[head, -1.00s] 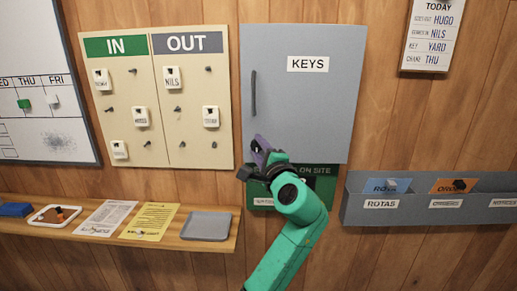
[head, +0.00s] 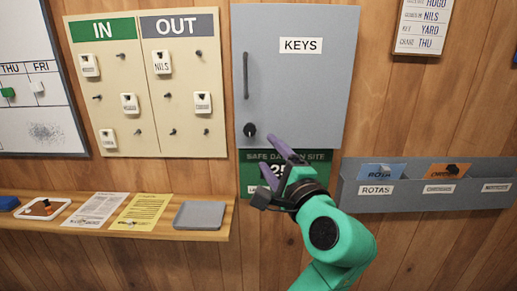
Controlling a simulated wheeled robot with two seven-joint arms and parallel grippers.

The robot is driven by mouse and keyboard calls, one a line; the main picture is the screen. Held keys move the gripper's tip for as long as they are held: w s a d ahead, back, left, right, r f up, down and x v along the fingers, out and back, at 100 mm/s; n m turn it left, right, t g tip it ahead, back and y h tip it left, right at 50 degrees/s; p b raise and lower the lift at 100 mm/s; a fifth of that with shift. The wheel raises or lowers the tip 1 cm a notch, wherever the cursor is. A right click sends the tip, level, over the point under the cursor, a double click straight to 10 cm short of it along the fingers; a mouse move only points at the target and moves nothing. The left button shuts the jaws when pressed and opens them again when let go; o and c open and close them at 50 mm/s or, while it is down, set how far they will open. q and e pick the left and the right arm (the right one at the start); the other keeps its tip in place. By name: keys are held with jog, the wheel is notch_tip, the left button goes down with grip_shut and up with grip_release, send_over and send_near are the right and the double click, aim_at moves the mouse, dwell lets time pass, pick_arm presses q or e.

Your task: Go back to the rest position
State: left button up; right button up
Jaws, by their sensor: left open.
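My left gripper (head: 268,153), with purple fingers on a green arm, is open and appears empty. It shows in front of the dark green safe-days sign (head: 252,188), just below the lower edge of the grey KEYS cabinet (head: 310,90), and hides part of the sign. The cabinet door looks shut. It has a dark vertical handle (head: 246,76) and a round black knob (head: 250,129) at its lower left. The gripper looks clear of the knob. My right gripper is not in view.
An IN/OUT tag board (head: 150,140) hangs left of the cabinet. A grey ROTAS rack (head: 420,203) is on the wall at right. Bare wood wall shows below.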

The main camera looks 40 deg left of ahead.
pick_arm(q)
jog(key=shift+v, duration=1.15)
